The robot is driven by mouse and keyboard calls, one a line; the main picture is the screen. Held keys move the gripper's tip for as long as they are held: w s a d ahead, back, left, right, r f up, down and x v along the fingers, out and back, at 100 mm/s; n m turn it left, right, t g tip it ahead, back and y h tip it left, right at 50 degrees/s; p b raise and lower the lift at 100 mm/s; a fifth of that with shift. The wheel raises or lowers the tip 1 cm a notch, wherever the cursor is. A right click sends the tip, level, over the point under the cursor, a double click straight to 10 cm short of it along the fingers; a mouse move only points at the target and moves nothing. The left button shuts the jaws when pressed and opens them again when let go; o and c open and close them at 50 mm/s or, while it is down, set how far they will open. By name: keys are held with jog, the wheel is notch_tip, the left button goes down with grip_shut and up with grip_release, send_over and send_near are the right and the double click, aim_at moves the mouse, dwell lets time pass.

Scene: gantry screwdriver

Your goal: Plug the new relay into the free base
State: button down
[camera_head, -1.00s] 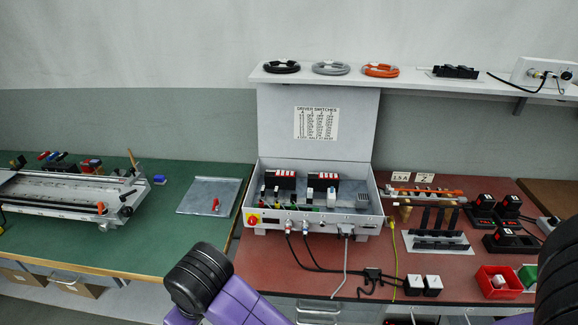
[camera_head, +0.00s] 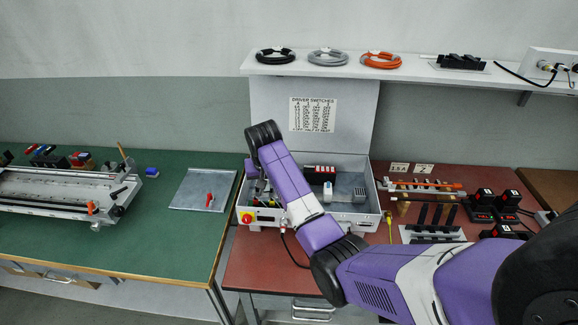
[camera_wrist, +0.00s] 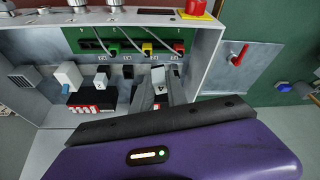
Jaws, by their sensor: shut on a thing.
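In the wrist view my gripper (camera_wrist: 161,92) has its two grey fingers reaching down into the open grey control box (camera_wrist: 219,52). They are shut on a small white-topped relay (camera_wrist: 158,75) with a dark mark on top. The relay is in the row below the green terminal board (camera_wrist: 88,40). Whether it is seated in a base or held just above one, I cannot tell; its underside is hidden. Left of it stand another white-topped block (camera_wrist: 100,78) and a taller white block (camera_wrist: 68,75).
A red-buttoned black unit (camera_wrist: 88,110) lies in the box near my gripper. A red knob (camera_wrist: 195,7) sits on the box's front wall. Cables with green, yellow and red plugs cross the board. A metal plate (camera_head: 190,200) lies on the green bench to the left.

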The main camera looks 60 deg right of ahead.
jog(key=s+d+m+g, duration=0.1)
jog(key=s+d+m, duration=0.2)
jog(key=d, duration=0.6)
jog(key=shift+h, duration=0.3)
jog(key=f+b, duration=0.3)
jog(key=f, duration=0.2)
jog(key=shift+s+d+b, duration=0.15)
jog(key=shift+s+b, duration=0.05)
jog(key=shift+b, duration=0.2)
jog(key=shift+f+b, duration=0.45)
jog(key=shift+f, duration=0.3)
jog(key=shift+p, duration=0.5)
jog(key=shift+f+b, duration=0.35)
jog(key=shift+f, duration=0.25)
dwell(0.7)
jog(key=c, duration=1.3)
grip_release()
jog(key=shift+o, duration=0.2)
